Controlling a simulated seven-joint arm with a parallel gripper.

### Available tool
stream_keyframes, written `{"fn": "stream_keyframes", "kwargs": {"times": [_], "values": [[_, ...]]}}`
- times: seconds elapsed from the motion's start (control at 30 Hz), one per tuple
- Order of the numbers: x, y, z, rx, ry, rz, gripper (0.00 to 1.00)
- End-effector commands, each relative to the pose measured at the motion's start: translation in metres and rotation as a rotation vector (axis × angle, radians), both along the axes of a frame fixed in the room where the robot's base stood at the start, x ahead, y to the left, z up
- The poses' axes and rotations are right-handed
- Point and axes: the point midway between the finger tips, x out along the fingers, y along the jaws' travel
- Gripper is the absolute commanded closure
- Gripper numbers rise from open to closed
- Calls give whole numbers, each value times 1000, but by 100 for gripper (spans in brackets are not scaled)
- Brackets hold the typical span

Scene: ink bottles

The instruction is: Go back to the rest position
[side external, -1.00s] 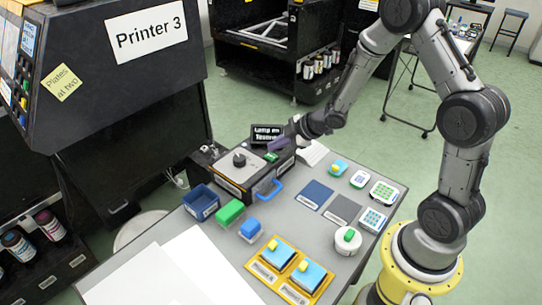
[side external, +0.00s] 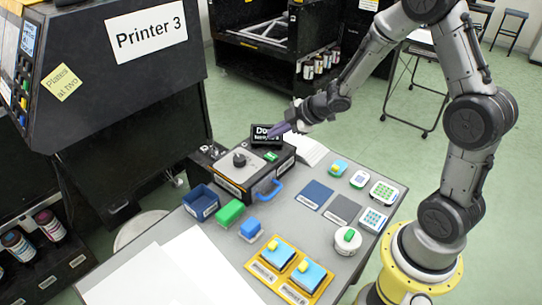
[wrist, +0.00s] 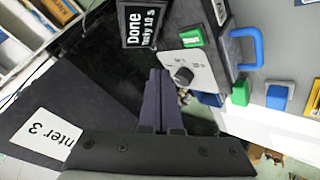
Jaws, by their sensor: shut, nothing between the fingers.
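My gripper (side external: 279,129) is in the air above the back end of the black control box, near the small display. Its purple fingers are together with nothing between them; they also show in the wrist view (wrist: 159,88). The control box (side external: 222,173) has a dark knob (side external: 239,160), a green button (side external: 271,156) and a blue handle (side external: 268,190). The black display (side external: 264,133) reads "Do..." behind the fingers; in the wrist view the display (wrist: 143,22) reads "Done" with a smaller line below.
On the grey table stand a blue bin (side external: 200,202), a green block (side external: 230,212), a blue block (side external: 250,228) and a yellow tray (side external: 262,272) with blue-topped pads. Dark mats (side external: 314,194) and small white-edged items lie to the right. The printer (side external: 110,70) stands at left.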

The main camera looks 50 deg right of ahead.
Motion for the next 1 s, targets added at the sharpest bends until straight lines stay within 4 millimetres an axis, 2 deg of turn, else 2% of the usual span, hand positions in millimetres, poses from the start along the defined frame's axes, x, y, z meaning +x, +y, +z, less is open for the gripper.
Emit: {"fn": "stream_keyframes", "kwargs": {"times": [0.2, 0.27, 0.37, 0.47, 0.5, 0.57, 0.6, 0.7, 0.8, 0.9, 1.0], "values": [[1, 2, 1, -1, -2, 5, 100], [3, 6, 9, -6, -20, 16, 100], [9, 17, 43, -25, -90, 42, 100], [8, 31, 100, -44, -195, 37, 100], [4, 34, 123, -50, -230, 14, 100], [-8, 35, 154, -51, -265, -40, 100], [-18, 35, 172, -45, -282, -84, 100], [-51, 32, 208, -8, -302, -207, 100], [-94, 30, 228, 65, -284, -342, 100], [-146, 30, 231, 173, -219, -479, 100], [-196, 36, 216, 287, -103, -594, 100]]}}
